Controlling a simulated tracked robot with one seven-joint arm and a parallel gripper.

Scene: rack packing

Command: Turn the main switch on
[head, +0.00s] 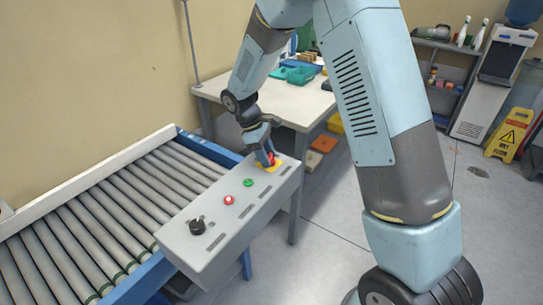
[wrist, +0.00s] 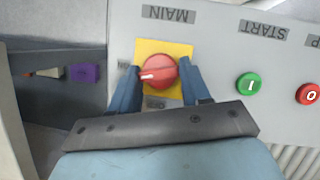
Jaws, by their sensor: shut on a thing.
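The main switch (wrist: 157,72) is a red rotary knob with a white pointer mark on a yellow plate (wrist: 178,47). The label "MAIN" reads upside down above it in the wrist view. The pointer mark is toward the left, near a small label partly hidden by a finger. Another label below the knob is partly hidden too. My gripper (wrist: 162,82) has its two blue fingers on either side of the knob, shut on it. In the head view, my gripper (head: 268,157) is over the far end of the grey control box (head: 215,250), covering most of the red knob.
A green start button (wrist: 249,85) and a red button (wrist: 308,94) sit beside the switch. A black knob (head: 197,227) is at the box's near end. A roller conveyor (head: 100,215) runs along the left. A table (head: 300,105) with teal trays stands behind.

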